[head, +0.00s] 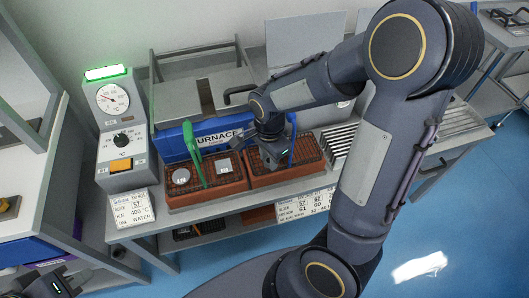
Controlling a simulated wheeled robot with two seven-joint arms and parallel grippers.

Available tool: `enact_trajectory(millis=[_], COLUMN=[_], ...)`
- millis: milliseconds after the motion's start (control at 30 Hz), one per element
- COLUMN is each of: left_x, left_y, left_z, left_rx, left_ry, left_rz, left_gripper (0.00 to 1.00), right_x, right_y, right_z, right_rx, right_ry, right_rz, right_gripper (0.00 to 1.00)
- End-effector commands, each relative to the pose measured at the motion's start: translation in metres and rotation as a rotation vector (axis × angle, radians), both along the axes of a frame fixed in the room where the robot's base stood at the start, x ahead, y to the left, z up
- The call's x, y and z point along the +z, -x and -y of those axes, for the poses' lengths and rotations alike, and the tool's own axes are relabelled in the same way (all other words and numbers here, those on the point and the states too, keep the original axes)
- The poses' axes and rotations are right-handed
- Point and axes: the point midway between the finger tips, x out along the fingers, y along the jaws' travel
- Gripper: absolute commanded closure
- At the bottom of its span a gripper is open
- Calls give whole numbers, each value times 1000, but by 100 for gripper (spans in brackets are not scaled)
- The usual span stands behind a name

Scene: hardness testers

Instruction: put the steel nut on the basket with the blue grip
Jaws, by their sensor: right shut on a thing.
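My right gripper (270,159) reaches down over the right-hand basket (297,174), the one with the blue grip (292,152). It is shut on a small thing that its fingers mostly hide. I take this for the steel nut, as no nut shows clearly elsewhere. I cannot tell whether it touches the basket floor. The left-hand basket (207,196) has a green grip (193,152) and holds a round metal piece (181,176) and a square metal piece (224,165). My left gripper (56,286) is low at the bottom left corner, away from the baskets; its fingers are unclear.
Both baskets stand side by side on the bench before a blue furnace (172,144). A grey control box (121,140) with dials stands to the left. A slatted rack (339,142) lies to the right.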

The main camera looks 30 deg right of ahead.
Motion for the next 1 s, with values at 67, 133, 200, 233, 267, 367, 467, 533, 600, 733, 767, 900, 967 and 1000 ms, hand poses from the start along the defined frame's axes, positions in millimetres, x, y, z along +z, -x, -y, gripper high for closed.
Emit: enact_trajectory(millis=[67, 133, 200, 233, 267, 367, 467, 533, 600, 733, 767, 900, 967, 1000], left_x=[0, -1, -2, -2, -3, -4, -4, -4, -4, -5, -6, -7, -7, -7], left_y=[0, 0, 0, 0, 0, 0, 0, 0, 0, 0, 0, 0, 0, 0], left_z=[0, 0, 0, 0, 0, 0, 0, 0, 0, 0, 0, 0, 0, 0], left_rx=[0, 0, 0, 0, 0, 0, 0, 0, 0, 0, 0, 0, 0, 0], left_ry=[0, 0, 0, 0, 0, 0, 0, 0, 0, 0, 0, 0, 0, 0], left_rz=[0, 0, 0, 0, 0, 0, 0, 0, 0, 0, 0, 0, 0, 0], left_gripper=[100, 100, 100, 100, 100, 100, 100, 100, 100, 100, 100, 100, 100, 100], right_x=[-3, -5, -10, -13, -15, -25, -28, -27, -27, -29, -30, -31, -31, -31], right_y=[-6, -10, -18, -22, -27, -35, -38, -39, -39, -38, -38, -38, -38, -38], right_z=[1, 2, 4, 5, 7, 8, 9, 9, 9, 9, 9, 9, 9, 9], right_rx=[-1, 0, -1, -1, -1, 0, 0, 1, 1, 1, 1, 1, 1, 1], right_ry=[0, 0, 0, 0, 0, 0, -1, -1, -1, -1, -1, -1, -1, -1], right_rz=[0, 0, -1, -1, -1, -1, 0, 1, 1, 1, 1, 1, 1, 1], right_gripper=[96, 96, 96, 96, 96, 96, 96, 96, 96, 96, 96, 64, 56, 52])
